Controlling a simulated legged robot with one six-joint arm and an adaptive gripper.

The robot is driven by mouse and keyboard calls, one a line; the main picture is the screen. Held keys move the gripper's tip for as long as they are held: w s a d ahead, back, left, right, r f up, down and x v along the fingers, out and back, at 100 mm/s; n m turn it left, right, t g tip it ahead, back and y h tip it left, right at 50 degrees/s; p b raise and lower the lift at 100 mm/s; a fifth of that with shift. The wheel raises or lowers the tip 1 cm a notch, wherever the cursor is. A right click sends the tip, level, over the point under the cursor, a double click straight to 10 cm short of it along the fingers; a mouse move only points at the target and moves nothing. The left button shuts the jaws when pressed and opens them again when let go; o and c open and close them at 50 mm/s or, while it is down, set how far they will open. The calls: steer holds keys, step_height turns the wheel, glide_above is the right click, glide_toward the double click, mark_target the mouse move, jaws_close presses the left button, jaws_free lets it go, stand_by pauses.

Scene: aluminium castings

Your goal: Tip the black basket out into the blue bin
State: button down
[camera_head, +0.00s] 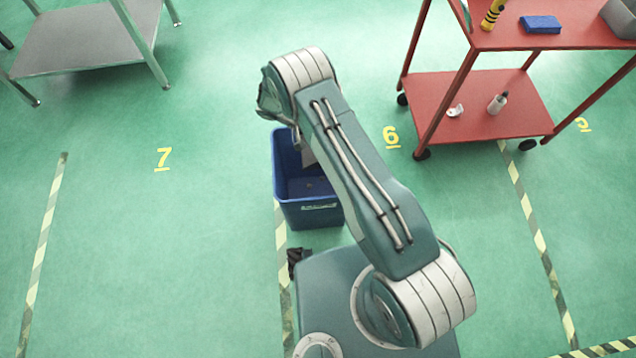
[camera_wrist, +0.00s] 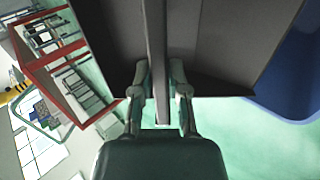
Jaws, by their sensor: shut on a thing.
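The blue bin (camera_head: 316,214) stands on the floor below my arm in the head view, its opening partly covered by the arm. Its blue side also shows at the right edge of the wrist view (camera_wrist: 292,75). The black basket (camera_wrist: 222,45) fills the upper middle of the wrist view as dark grey walls. My gripper (camera_wrist: 161,78) is shut on a thin dark upright part of the basket, one finger on each side. The room appears rotated in the wrist view, so my wrist is turned over. Whether anything is inside the basket is hidden.
A red trolley (camera_head: 478,108) stands at the right, with a blue box (camera_head: 541,24) and a yellow bottle (camera_head: 492,14) on top. A grey metal table (camera_head: 85,40) is at upper left. A small black object (camera_head: 297,262) lies near my base. The left floor is clear.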

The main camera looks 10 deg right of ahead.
step_height(320, 180, up, 4)
steer(key=y, duration=0.5)
steer(key=shift+d+r, duration=0.1)
steer(key=shift+r+y, duration=1.3)
steer(key=shift+y, duration=0.5)
